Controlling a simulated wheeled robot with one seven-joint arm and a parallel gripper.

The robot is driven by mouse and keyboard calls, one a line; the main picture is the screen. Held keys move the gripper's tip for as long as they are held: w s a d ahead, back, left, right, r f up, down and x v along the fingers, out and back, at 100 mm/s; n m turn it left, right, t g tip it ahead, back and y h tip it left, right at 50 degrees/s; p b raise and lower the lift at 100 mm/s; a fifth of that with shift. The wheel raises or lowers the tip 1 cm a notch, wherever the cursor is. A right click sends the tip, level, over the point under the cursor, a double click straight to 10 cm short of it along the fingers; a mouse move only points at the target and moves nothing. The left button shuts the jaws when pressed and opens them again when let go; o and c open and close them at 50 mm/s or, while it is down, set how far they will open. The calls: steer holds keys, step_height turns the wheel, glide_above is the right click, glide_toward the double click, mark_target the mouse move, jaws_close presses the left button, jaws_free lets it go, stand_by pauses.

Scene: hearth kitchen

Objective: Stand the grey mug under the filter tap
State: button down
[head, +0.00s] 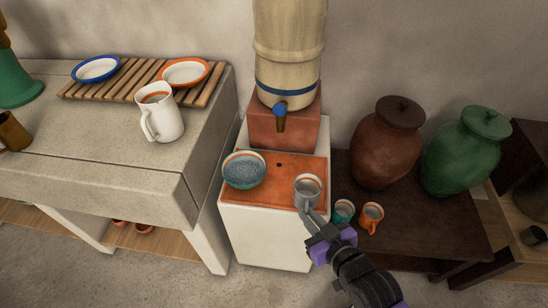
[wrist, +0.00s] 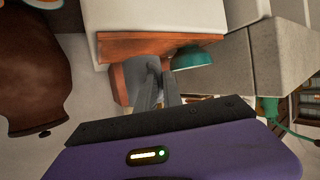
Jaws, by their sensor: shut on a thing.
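The grey mug (head: 308,188), with an orange band inside its rim, is upright at the front right corner of the terracotta top (head: 275,196). I cannot tell whether it rests on the top or is just above it. My gripper (head: 306,212) reaches in from the front right and is shut on the mug's near side. In the wrist view the mug (wrist: 142,76) is partly hidden behind the fingers (wrist: 158,94). The filter tap (head: 280,115), with a blue knob, is on the pale filter (head: 288,55), behind and left of the mug.
A teal bowl (head: 244,170) stands left on the terracotta top. A teal cup (head: 344,211) and an orange cup (head: 371,217) stand close right of my gripper. Brown (head: 385,150) and green (head: 460,158) jars stand further right. The terracotta below the tap is clear.

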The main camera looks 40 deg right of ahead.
steer(key=w+d, duration=0.2)
steer(key=w, duration=0.3)
steer(key=w+d, duration=0.2)
steer(key=w, duration=0.4)
steer(key=w+d, duration=0.2)
steer(key=w, duration=0.3)
steer(key=shift+w, duration=0.4)
steer(key=shift+w+f, duration=0.1)
steer(key=shift+f, duration=1.6)
steer(key=shift+f+b, duration=0.15)
steer(key=shift+b, duration=0.2)
steer(key=c, duration=1.8)
jaws_free()
steer(key=shift+o, duration=0.2)
